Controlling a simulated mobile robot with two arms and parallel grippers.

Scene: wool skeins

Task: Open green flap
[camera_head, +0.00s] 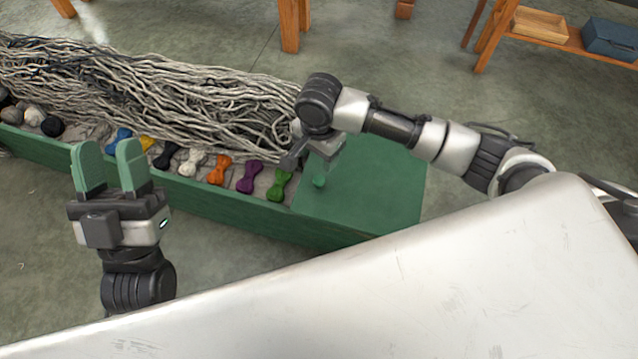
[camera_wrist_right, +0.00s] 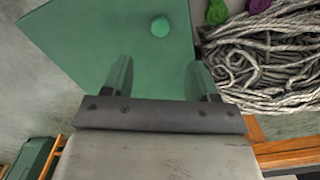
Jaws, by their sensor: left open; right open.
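The green flap (camera_head: 375,190) is a flat panel covering the right end of a long green box, and it lies shut. A small round green knob (camera_head: 319,182) sits on it near its left side. In the right wrist view the flap (camera_wrist_right: 100,45) fills the upper left, with the knob (camera_wrist_right: 160,27) beyond the fingertips. My right gripper (camera_wrist_right: 159,75) is open and empty above the flap, apart from the knob; in the head view it (camera_head: 316,165) is partly hidden by its own wrist. My left gripper (camera_head: 109,158) is open and empty, fingers up, in front of the box.
The green box (camera_head: 235,208) holds a row of coloured skeins, including a green skein (camera_head: 280,185) and a purple skein (camera_head: 250,177) left of the flap. Grey yarn strands (camera_head: 150,85) lie behind them. A wooden shelf (camera_head: 560,38) stands at the back right.

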